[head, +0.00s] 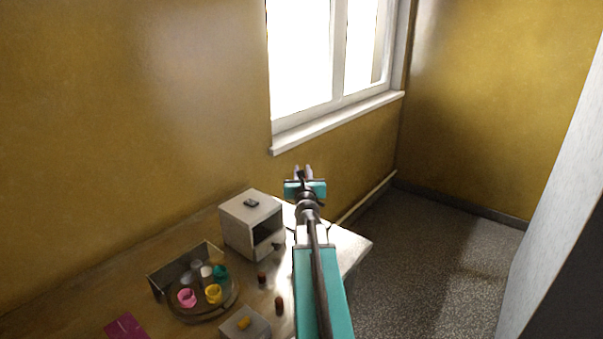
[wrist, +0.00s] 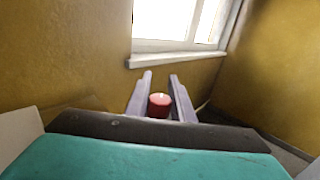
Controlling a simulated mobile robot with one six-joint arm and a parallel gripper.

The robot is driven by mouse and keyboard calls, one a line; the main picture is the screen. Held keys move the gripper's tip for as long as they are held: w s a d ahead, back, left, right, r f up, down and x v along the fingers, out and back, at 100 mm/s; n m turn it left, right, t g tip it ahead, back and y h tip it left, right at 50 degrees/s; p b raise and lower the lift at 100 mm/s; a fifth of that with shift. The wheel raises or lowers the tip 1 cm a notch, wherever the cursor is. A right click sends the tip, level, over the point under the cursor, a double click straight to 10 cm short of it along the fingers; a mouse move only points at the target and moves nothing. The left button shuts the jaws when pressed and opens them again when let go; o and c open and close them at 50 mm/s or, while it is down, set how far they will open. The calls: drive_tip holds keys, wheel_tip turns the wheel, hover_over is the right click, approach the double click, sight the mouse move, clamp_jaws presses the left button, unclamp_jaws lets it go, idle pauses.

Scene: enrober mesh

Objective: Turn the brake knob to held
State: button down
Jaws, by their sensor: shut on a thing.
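A small pale box (head: 258,334) at the bottom edge of the head view carries a yellow knob (head: 244,323); I cannot tell for sure that this is the brake knob, and its markings are too small to read. My gripper (head: 303,169) is raised beyond the table's far right part, well away from that box. In the wrist view its two pale fingers (wrist: 160,80) are shut on a red cylinder (wrist: 159,105), which sits between them. The cylinder is not clear in the head view. The yellow knob is not in the wrist view.
A white open-fronted box (head: 239,222) stands on the wooden table (head: 205,225). A round tray (head: 228,306) holds several small coloured items. Two dark red cylinders (head: 262,278) (head: 280,305) stand near my arm. A window sill (head: 335,122) is behind; floor is clear at right.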

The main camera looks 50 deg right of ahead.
drive_tip(key=shift+s+d+m+g+h, duration=0.1)
drive_tip(key=shift+d+m+g+h, duration=0.05)
drive_tip(key=shift+m+g+h, duration=0.6)
drive_tip(key=shift+s+d+m+g+h+b, duration=0.1)
drive_tip(key=shift+s+m+g+h+b, duration=0.2)
drive_tip(key=shift+m+g+h, duration=0.65)
drive_tip(key=shift+s+d+m+g+h+b, duration=0.25)
drive_tip(key=shift+m+g, duration=0.45)
drive_tip(key=shift+g, duration=0.7)
drive_tip(key=shift+s+m+g+h+b, duration=0.25)
drive_tip(key=shift+m+g+h+b, duration=0.2)
drive_tip(key=shift+m+g, duration=0.55)
drive_tip(key=shift+g, duration=0.4)
drive_tip(key=c, duration=1.5)
unclamp_jaws()
drive_tip(key=shift+c, duration=0.2)
drive_tip(key=shift+s+a, duration=0.1)
drive_tip(key=b+v, duration=0.3)
drive_tip(key=v, duration=1)
drive_tip(key=shift+a, duration=0.25)
drive_tip(key=shift+f, duration=0.1)
drive_tip(key=shift+s+f, duration=0.1)
